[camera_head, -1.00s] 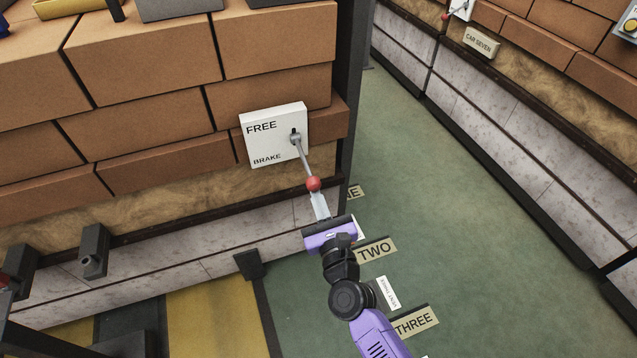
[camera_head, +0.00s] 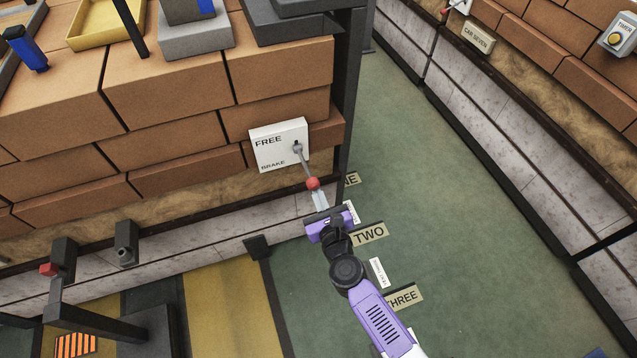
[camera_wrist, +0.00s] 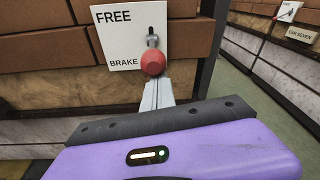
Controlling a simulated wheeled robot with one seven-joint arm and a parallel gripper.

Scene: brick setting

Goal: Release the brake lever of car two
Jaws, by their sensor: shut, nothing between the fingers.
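The brake lever (camera_head: 307,169) has a grey rod and a red ball knob (camera_head: 313,184). It comes out of a slot in a white plate (camera_head: 272,158) marked FREE at the top and BRAKE at the bottom. The lever hangs down toward the BRAKE end. My gripper (camera_head: 319,197) is purple, with its grey fingers shut and empty. The fingertips are just below the knob; I cannot tell whether they touch it. In the wrist view the red knob (camera_wrist: 153,63) stands right above the fingertips (camera_wrist: 157,88) and hides part of the rod.
The plate is on the side of a brick-loaded car (camera_head: 165,90). A TWO floor sign (camera_head: 369,235) lies near my arm, with THREE (camera_head: 405,298) closer. Green floor (camera_head: 460,200) to the right is clear. Another car with a CAR SEVEN sign (camera_head: 478,38) stands across the aisle.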

